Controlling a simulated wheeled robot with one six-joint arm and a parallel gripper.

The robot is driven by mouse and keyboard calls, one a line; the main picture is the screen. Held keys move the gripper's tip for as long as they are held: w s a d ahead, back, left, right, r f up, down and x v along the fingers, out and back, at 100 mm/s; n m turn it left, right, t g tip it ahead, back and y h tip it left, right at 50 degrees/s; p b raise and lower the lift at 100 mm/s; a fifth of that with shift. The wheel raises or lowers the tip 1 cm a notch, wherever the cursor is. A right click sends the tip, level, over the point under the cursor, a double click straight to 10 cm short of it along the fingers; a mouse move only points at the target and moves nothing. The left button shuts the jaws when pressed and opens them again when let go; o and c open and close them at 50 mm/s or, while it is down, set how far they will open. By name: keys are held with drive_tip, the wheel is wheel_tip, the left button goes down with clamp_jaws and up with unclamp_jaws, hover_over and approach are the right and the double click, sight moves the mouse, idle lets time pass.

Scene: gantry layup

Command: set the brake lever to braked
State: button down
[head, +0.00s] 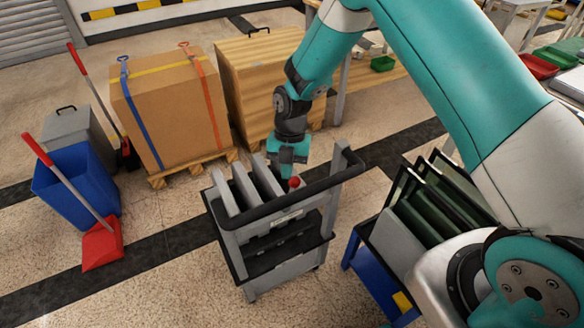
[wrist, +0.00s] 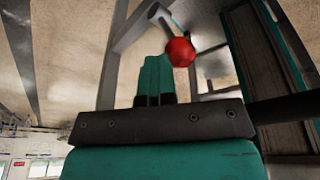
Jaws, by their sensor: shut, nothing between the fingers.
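The brake lever shows as a red ball knob (head: 294,183) at the handle end of a grey cart (head: 226,240). In the wrist view the red knob (wrist: 180,52) sits just right of my fingertips, on a short pale rod. My gripper (head: 285,176) reaches down over the cart, its teal fingers close to the knob in the head view. In the wrist view my gripper (wrist: 154,62) has its two fingers together with nothing between them. I cannot tell whether a finger touches the knob. The lever's base and its markings are hidden or too small to read.
The cart's black push bar (head: 310,187) runs near my gripper, and grey panels stand in the cart. A strapped cardboard box (head: 165,115) and a wooden crate (head: 250,75) stand behind. A blue bin (head: 75,190) is at left. A rack of dark panels (head: 435,195) stands right.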

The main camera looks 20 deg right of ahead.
drive_tip(key=shift+r, duration=0.1)
drive_tip(key=p+v, duration=0.5)
drive_tip(key=v, duration=0.2)
drive_tip(key=shift+r, duration=0.4)
drive_tip(key=shift+w, duration=0.3)
